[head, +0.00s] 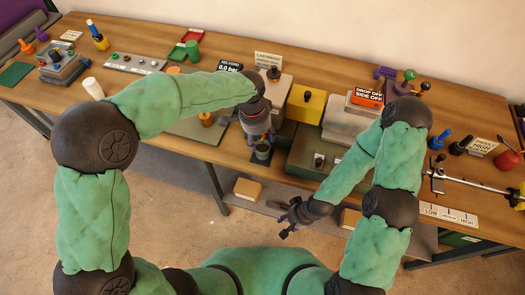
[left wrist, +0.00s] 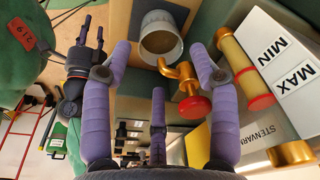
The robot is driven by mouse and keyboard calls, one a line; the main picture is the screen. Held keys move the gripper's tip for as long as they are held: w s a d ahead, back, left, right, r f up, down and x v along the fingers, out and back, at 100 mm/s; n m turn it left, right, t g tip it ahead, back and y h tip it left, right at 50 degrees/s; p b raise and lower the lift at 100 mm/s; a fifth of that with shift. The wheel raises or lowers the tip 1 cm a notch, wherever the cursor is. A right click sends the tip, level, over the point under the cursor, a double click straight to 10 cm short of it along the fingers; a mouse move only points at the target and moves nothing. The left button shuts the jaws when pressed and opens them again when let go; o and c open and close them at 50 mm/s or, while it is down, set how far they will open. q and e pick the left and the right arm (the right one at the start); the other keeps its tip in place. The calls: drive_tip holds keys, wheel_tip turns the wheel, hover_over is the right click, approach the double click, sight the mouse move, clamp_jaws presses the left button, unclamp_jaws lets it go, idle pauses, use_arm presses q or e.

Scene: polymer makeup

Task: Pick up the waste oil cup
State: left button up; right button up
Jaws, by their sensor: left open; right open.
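The waste oil cup (head: 262,150) is a small grey cup on a dark pad at the front edge of the bench. In the left wrist view the cup (left wrist: 160,42) shows its round opening just beyond my fingertips, beside a brass tap with a red knob (left wrist: 188,85). My left gripper (head: 260,134) is open and points down right above the cup. Its purple fingers (left wrist: 160,58) are spread to both sides of the cup, with nothing held. My right gripper (head: 288,219) is open and empty, low in front of the bench; it also shows in the left wrist view (left wrist: 88,48).
A grey machine block with a yellow box (head: 306,104) stands right of the cup. A white MIN/MAX gauge (left wrist: 285,65) is close to my left fingers. A green box (head: 318,148) sits at the bench front. A tan block (head: 247,189) lies on the lower shelf.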

use_arm(q)
drive_tip(key=b, duration=0.2)
hover_over(262, 150)
drive_tip(key=s, duration=0.2)
drive_tip(key=f, duration=0.5)
drive_tip(key=shift+w, duration=0.2)
drive_tip(key=c, duration=0.8)
drive_tip(key=shift+r, duration=0.2)
